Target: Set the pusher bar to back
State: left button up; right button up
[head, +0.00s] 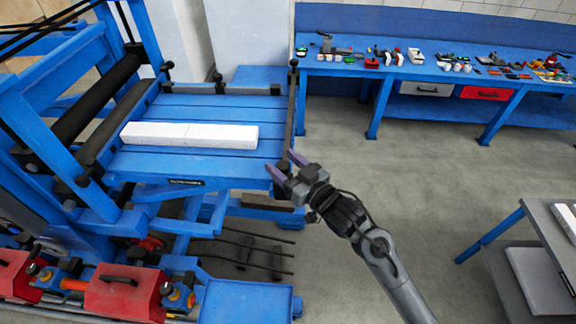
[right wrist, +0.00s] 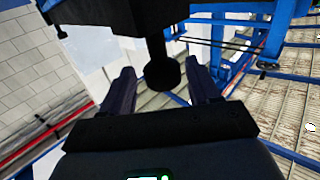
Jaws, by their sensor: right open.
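A dark bar (head: 290,112), which appears to be the pusher bar, runs along the right edge of the blue slatted table. A black knob (head: 293,63) stands at its far end. My right gripper (head: 284,165) is at the near end of this bar, by the table's front right corner. Its purple-grey fingers are open. In the right wrist view a dark knob (right wrist: 162,75) on a dark block shows between the two open fingers (right wrist: 160,85); I cannot tell whether they touch it. My left gripper is not in view.
Another dark rail (head: 235,88) runs along the table's back edge. Black rollers (head: 95,100) stand at the left. A blue workbench (head: 430,72) with small items stands at the back right. The floor between is clear.

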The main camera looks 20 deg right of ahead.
jog(key=shift+s+d+f, duration=0.1)
jog(key=shift+s+d, duration=0.05)
jog(key=shift+s, duration=0.3)
jog(key=b+v, duration=0.3)
jog(key=v, duration=0.6)
jog(key=shift+s, duration=0.4)
jog(key=shift+d, duration=0.15)
jog(key=s+d+f+m+g+h+p, duration=0.2)
jog(key=s+f+g+h+p, duration=0.3)
jog(key=s+f+g, duration=0.8)
jog(key=s+f+h, duration=0.1)
jog(key=s+f, duration=0.5)
jog(key=s, duration=0.3)
jog(key=shift+s+f, duration=0.25)
jog(key=shift+s, duration=0.1)
